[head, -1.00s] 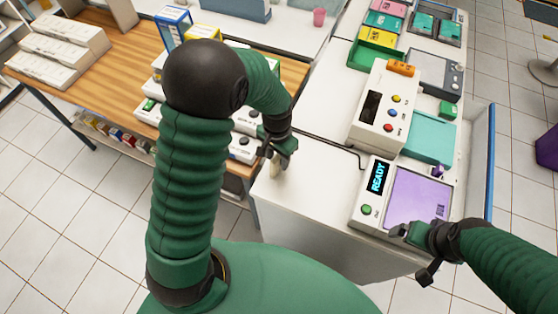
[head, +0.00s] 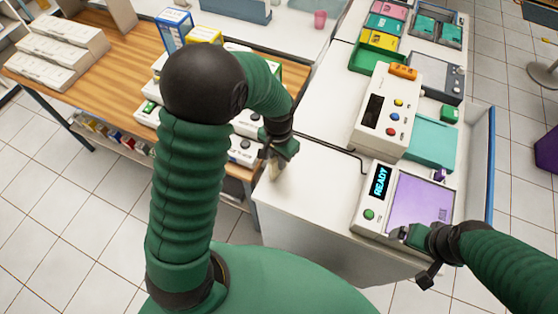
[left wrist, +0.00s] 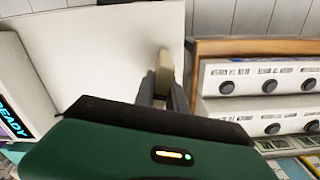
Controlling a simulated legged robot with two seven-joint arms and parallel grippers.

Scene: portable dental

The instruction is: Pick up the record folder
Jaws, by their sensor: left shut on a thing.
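My left gripper (head: 274,158) is at the left edge of the white counter. It is shut on a narrow beige thing (left wrist: 164,72), seen nearly edge-on between its fingers in the left wrist view. The beige thing also shows below the gripper in the head view (head: 277,172). I cannot tell from its narrow side whether it is the record folder. My right gripper (head: 405,236) is at the front edge of the purple panel (head: 420,203) on a white device reading READY (head: 375,203). Its fingers are too small to tell open or shut.
The white counter (head: 315,185) has a bare patch right of my left gripper. A white button box (head: 385,115), a teal panel (head: 430,143) and a green tray (head: 372,60) stand farther back. A wooden table (head: 110,65) with white boxes is at left.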

